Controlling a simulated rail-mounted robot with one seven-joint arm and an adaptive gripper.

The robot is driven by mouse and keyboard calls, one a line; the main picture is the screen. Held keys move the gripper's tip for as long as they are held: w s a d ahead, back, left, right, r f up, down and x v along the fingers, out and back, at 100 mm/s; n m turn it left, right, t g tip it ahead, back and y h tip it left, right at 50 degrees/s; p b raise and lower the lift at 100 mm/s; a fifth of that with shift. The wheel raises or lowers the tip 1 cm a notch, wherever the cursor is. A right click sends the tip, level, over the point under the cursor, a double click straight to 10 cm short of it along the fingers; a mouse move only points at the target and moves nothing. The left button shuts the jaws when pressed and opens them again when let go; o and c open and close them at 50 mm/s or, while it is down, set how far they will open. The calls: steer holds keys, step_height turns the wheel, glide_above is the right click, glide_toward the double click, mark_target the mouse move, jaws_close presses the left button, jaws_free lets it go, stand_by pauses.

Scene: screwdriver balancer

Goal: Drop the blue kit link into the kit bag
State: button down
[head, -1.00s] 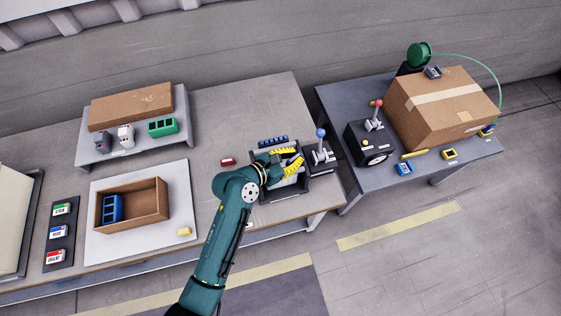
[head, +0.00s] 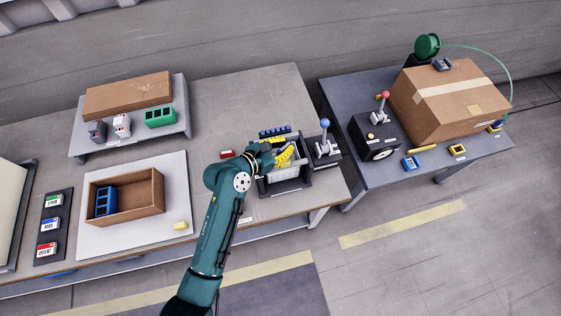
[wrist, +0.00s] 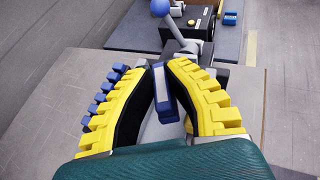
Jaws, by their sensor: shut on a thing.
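My gripper (wrist: 161,72) has yellow ribbed fingers and is shut on a dark blue, narrow piece that I take to be the blue kit link (wrist: 166,93). The piece stands out between the fingertips in the wrist view. In the head view my gripper (head: 284,157) is over a light grey, open-topped holder in a black frame, which I take to be the kit bag (head: 291,174). My fingers and arm hide part of its opening. I cannot tell how high the link is above it, and the link is hard to make out there.
A blue-knobbed lever (head: 325,125) stands just right of the holder. A row of blue pieces (head: 274,131) lies behind it, and a small red block (head: 227,154) to its left. An open brown box (head: 150,203) stands further left. The right table (head: 365,92) carries a big carton (head: 447,105).

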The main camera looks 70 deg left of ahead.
steer(key=c, duration=1.1)
jaws_free()
steer(key=shift+o, duration=0.2)
steer(key=shift+s+r, duration=0.1)
steer(key=v, duration=1.1)
steer(key=shift+s+d, duration=0.3)
steer(key=shift+r, duration=0.1)
